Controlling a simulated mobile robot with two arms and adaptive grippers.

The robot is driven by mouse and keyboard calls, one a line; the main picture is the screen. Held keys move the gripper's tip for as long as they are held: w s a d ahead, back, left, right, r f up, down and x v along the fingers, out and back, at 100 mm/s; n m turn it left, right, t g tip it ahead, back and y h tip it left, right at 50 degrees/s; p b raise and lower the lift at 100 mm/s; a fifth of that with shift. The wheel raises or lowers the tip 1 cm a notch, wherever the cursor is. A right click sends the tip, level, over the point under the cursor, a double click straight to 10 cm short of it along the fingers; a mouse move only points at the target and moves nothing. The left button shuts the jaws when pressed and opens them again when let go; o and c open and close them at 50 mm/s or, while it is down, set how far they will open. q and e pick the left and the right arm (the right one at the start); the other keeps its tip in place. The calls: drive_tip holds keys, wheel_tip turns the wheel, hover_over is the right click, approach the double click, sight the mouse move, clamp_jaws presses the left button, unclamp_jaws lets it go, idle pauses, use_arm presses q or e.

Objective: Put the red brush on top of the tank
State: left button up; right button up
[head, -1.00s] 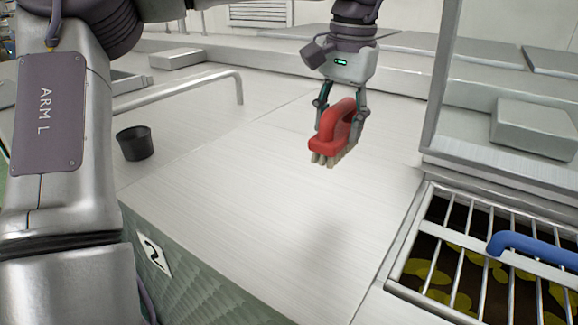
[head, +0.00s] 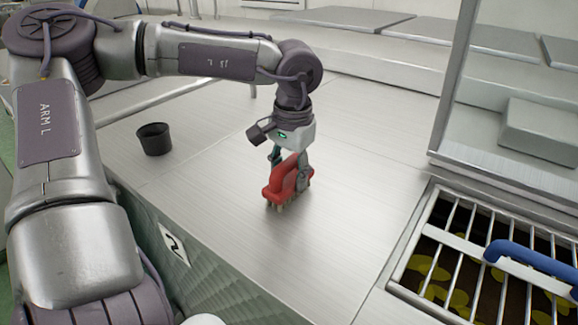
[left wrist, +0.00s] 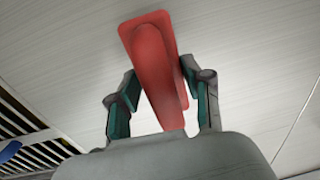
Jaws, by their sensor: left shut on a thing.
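The red brush (head: 283,184), with pale bristles facing down, is upright over the middle of the flat steel top of the tank (head: 345,210). The bristles are at or very close to the surface; I cannot tell whether they touch. My left gripper (head: 289,168) is shut on the brush's handle from above. In the left wrist view the red brush (left wrist: 152,62) lies between the two fingers of my left gripper (left wrist: 163,92), over bare metal. My right gripper is not in view.
A dark cup (head: 154,139) stands on the steel top to the left. A grate (head: 470,268) with a blue handle (head: 530,262) is at the right, beside an upright steel panel (head: 458,80). A number 2 plate (head: 174,244) marks the tank's side. Steel around the brush is clear.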

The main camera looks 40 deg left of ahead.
use_arm(q)
drive_tip(key=o, duration=1.1)
drive_tip(key=shift+d, duration=0.1)
drive_tip(key=shift+r+b, duration=0.3)
drive_tip(key=shift+r, duration=0.25)
drive_tip(key=r+b, duration=0.1)
drive_tip(key=r, duration=0.5)
drive_tip(key=r+b, duration=0.1)
drive_tip(key=r, duration=0.2)
drive_tip(key=shift+d+r+b, duration=0.3)
drive_tip(key=shift+d, duration=0.05)
drive_tip(key=shift+s+r, duration=0.1)
drive_tip(key=shift+r, duration=0.6)
